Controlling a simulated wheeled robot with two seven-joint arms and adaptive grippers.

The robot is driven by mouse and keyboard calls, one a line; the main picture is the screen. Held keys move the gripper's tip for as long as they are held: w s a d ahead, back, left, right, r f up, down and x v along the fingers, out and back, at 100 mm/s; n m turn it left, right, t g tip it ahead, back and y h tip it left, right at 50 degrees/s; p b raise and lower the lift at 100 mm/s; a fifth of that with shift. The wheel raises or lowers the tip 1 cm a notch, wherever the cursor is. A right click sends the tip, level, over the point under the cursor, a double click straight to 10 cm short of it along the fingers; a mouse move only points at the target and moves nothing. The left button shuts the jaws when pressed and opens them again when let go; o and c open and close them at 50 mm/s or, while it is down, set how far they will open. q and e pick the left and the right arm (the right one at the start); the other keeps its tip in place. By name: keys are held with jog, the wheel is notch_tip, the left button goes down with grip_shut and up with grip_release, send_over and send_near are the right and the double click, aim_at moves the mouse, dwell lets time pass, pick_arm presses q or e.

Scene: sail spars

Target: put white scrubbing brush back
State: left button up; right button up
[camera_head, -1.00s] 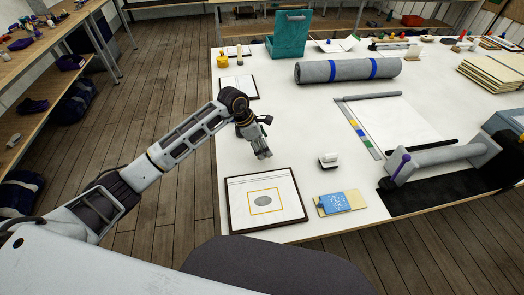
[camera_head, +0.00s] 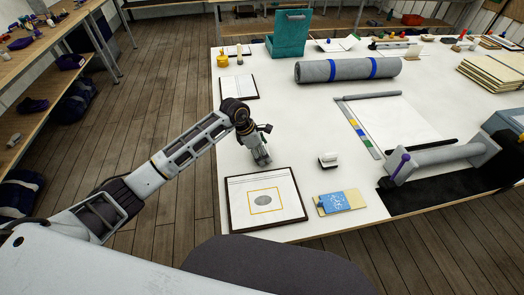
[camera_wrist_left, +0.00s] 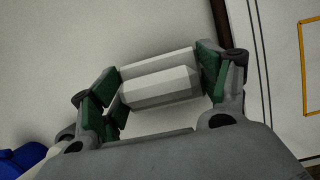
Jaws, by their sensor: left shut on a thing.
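My left gripper (camera_head: 262,162) is low over the near-left part of the white table, just behind the framed board (camera_head: 234,215) with a yellow square outline and a grey oval. In the left wrist view, the gripper (camera_wrist_left: 157,75) is shut on a pale faceted thing, which I take for the white scrubbing brush (camera_wrist_left: 160,88). It lies crosswise between the green finger pads. No bristles show, and in the head view the fingers hide most of it. Whether it touches the table I cannot tell. My right gripper is out of view.
A small white block with a dark base (camera_head: 328,160) stands right of the gripper. A blue card on a tan board (camera_head: 341,202) lies at the front edge. A grey roll with blue bands (camera_head: 347,71) lies further back. Bare table surrounds the gripper.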

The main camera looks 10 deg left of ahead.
pick_arm(q)
jog(key=o, duration=1.1)
jog(key=shift+c, duration=0.2)
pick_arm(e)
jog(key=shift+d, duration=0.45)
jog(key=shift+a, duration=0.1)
pick_arm(q)
jog(key=shift+r, duration=0.15)
jog(key=shift+a+r, duration=0.1)
jog(key=shift+r, duration=0.1)
jog(key=v, duration=1.1)
jog(key=shift+r+b, duration=0.3)
jog(key=shift+b, duration=0.15)
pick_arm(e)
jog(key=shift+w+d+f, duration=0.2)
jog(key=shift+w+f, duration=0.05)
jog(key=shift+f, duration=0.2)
